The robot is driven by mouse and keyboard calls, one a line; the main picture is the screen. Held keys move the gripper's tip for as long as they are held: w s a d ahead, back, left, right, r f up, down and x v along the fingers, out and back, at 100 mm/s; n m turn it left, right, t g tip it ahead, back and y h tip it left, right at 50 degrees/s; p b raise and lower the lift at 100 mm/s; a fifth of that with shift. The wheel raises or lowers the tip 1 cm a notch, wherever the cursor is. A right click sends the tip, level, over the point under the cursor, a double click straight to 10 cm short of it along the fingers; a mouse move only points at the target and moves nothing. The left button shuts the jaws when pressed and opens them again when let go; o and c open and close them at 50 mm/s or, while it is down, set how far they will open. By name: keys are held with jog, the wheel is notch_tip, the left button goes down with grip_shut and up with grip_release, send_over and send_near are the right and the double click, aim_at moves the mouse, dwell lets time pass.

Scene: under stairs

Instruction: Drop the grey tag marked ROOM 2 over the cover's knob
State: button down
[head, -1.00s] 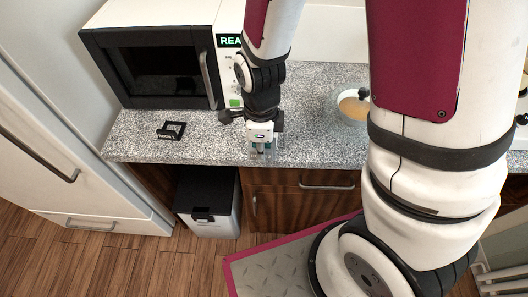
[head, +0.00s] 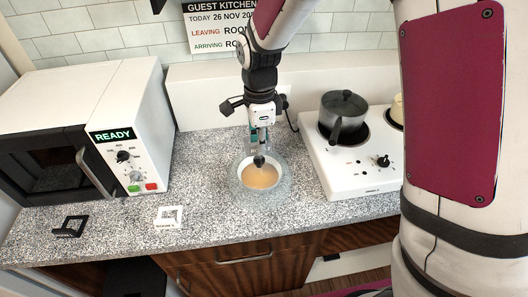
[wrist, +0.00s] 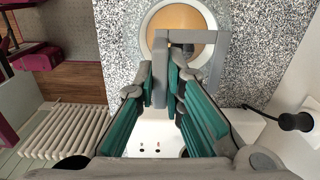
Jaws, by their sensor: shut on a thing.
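My gripper (head: 258,138) is shut on a grey tag (wrist: 214,58), an open square frame, seen from above in the wrist view. Its lettering is not readable there. In the head view the gripper hangs over a round bowl (head: 283,192) with tan contents and a clear cover. The cover's dark knob (head: 259,160) stands just below the fingers. In the wrist view the bowl (wrist: 146,42) lies beneath the tag, and a dark spot, probably the knob, shows within the tag's opening. The tag looks above the knob; I cannot tell the gap.
A black tag (head: 69,227) and a white tag (head: 168,217) lie on the speckled counter (head: 215,225) at left. The microwave (head: 150,125) stands behind them. A white hob (head: 345,180) with a dark pot (head: 342,113) is close on the bowl's right.

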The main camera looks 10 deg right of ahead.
jog(key=shift+w+d+f, duration=0.1)
jog(key=shift+d+f, duration=0.05)
jog(key=shift+f, duration=0.1)
jog(key=shift+f+b, duration=0.55)
jog(key=shift+f, duration=0.4)
jog(key=shift+f+b, duration=0.3)
jog(key=shift+f, duration=0.45)
jog(key=shift+f, duration=1.25)
jog(key=c, duration=1.6)
grip_release()
